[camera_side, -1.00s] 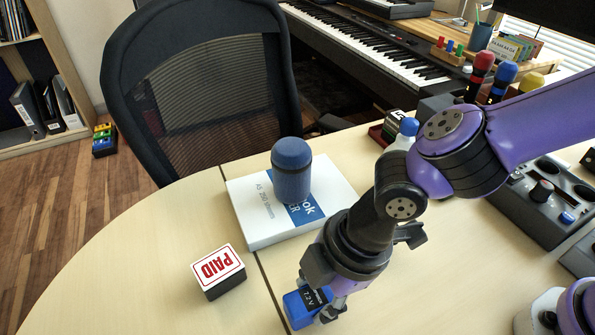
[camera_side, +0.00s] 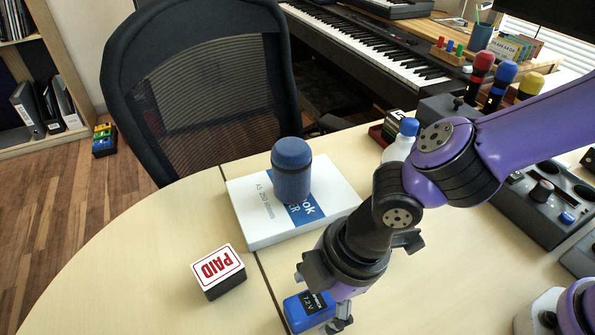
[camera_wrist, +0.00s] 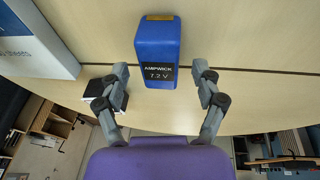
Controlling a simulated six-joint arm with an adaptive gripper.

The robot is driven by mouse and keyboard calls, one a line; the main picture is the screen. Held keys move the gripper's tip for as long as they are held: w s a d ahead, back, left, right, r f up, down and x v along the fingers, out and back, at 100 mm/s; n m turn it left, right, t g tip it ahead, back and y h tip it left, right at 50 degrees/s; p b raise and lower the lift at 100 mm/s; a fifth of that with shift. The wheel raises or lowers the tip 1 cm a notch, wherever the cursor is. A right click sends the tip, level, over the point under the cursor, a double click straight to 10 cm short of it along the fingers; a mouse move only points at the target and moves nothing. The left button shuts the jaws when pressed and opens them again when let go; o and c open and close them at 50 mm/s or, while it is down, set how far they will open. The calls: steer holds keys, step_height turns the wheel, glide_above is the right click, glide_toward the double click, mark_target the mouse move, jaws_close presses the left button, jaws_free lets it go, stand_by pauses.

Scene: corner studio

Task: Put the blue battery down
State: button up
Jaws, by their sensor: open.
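The blue battery (camera_side: 305,313) with a black "7.2 V" label is at the front of the desk, just right of the dark seam. It appears to rest on the desk top, though its lower end is hard to make out. In the wrist view the battery (camera_wrist: 157,40) lies between and ahead of my two fingertips, with a gap on each side. My gripper (camera_side: 324,300) is open around the battery's near end, one finger at its left and one at its right. It holds nothing.
A white paper box (camera_side: 257,222) carries a dark blue cylinder (camera_side: 292,172) behind the battery. A PAID stamp block (camera_side: 219,272) stands to the left. Control boxes (camera_side: 530,205) stand at the right. Bare desk (camera_side: 130,270) lies at the far left.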

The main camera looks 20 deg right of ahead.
steer(key=d+v, duration=0.1)
steer(key=v, duration=1.1)
steer(key=d+r+m+t+h, duration=0.1)
steer(key=d+m+t, duration=0.1)
steer(key=d+m, duration=0.7)
steer(key=d+r+m+t+h, duration=0.1)
steer(key=d+r+m+t, duration=0.1)
steer(key=d+m, duration=0.7)
steer(key=w+d, duration=0.1)
steer(key=d, duration=0.4)
steer(key=shift+d+h, duration=0.35)
steer(key=shift+h, duration=0.05)
